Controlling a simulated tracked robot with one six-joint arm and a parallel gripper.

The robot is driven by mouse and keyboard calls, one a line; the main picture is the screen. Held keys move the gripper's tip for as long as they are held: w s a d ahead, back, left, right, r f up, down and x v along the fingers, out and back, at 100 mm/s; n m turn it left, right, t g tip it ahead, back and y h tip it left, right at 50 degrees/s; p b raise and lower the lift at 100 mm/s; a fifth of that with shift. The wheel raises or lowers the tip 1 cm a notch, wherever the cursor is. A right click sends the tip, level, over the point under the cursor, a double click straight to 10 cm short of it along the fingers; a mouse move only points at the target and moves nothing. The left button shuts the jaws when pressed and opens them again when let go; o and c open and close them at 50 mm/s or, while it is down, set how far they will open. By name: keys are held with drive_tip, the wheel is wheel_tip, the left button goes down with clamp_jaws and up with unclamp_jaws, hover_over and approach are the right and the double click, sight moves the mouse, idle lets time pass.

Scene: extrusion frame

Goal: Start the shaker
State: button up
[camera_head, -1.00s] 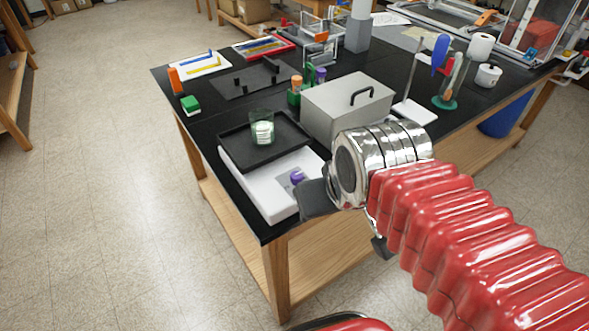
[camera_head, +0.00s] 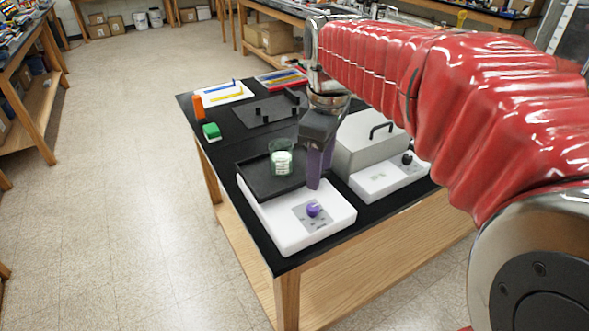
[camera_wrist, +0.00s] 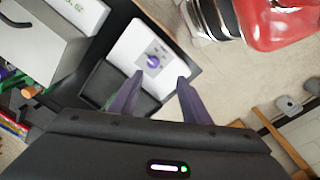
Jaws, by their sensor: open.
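The shaker (camera_head: 283,232) is a white box with a black tray (camera_head: 245,172) on top, at the near left corner of the black table. A purple knob (camera_head: 313,210) sits on a grey panel on its front. In the wrist view the knob (camera_wrist: 153,61) shows ahead of and between the fingers. A clear beaker with greenish-white contents (camera_head: 282,160) stands on the tray. My gripper (camera_head: 315,184) points down above the shaker, behind the knob in the head view. In the wrist view the gripper (camera_wrist: 158,84) is open, with nothing between its purple fingers.
A grey lidded box with a white control front (camera_head: 382,180) stands right of the shaker. Floor is open to the left.

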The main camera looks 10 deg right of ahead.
sight(312, 207)
drive_tip(key=w, duration=0.1)
drive_tip(key=w+n, duration=0.1)
drive_tip(key=w+n+g, duration=0.1)
drive_tip(key=shift+w+f, duration=0.3)
drive_tip(key=shift+f, duration=0.1)
wheel_tip(312, 207, down, 14)
drive_tip(key=shift+r, duration=0.2)
idle(0.5)
